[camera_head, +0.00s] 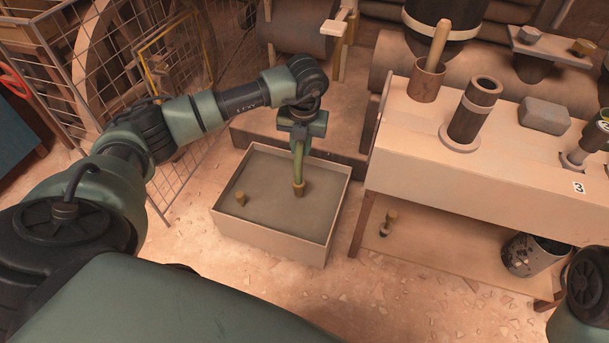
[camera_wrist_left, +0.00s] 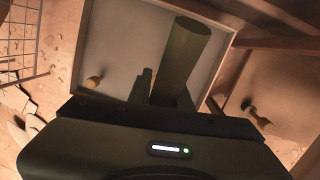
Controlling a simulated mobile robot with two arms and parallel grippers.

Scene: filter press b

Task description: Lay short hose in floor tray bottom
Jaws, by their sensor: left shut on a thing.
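In the left wrist view the hose (camera_wrist_left: 188,55) stretches away from the gripper over the grey tray bottom (camera_wrist_left: 130,45). The gripper hides its near end. My right gripper is out of view.
A small brass-coloured piece (camera_head: 241,198) stands in the tray's left part. A wooden bench (camera_head: 425,130) stands to the right, with a cup (camera_head: 426,82), a dark cylinder (camera_head: 472,115) and a grey block (camera_head: 545,116) on top. A wire cage (camera_head: 165,180) stands left of the tray.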

